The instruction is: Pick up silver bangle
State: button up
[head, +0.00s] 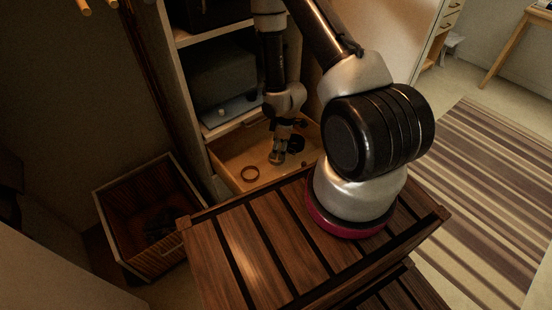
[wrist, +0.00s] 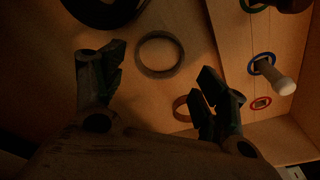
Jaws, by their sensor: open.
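A thin greyish ring, which looks like the silver bangle (wrist: 160,74), lies flat on the drawer floor in the wrist view, just beyond and between my fingertips. My gripper (wrist: 161,66) is open above the drawer floor, with nothing between its fingers. In the head view my gripper (head: 277,158) reaches down into the open wooden drawer (head: 228,181). A ring (head: 243,174) lies left of it there; I cannot tell which ring that is.
A copper-coloured ring (wrist: 180,107) lies beside my right finger. A white-handled thing (wrist: 281,82) and a small red ring (wrist: 261,103) lie farther right. A dark round thing (wrist: 100,10) is at the upper left. A wooden crate (head: 124,245) stands left of the drawer.

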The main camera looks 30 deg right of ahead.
aim_at(277, 159)
jog(key=f, duration=0.4)
jog(key=shift+w+a+f, duration=0.2)
jog(key=shift+w+f, duration=0.05)
jog(key=shift+f, duration=0.15)
jog(key=shift+c, duration=0.2)
jog(key=c, duration=0.6)
jog(key=shift+c, duration=0.2)
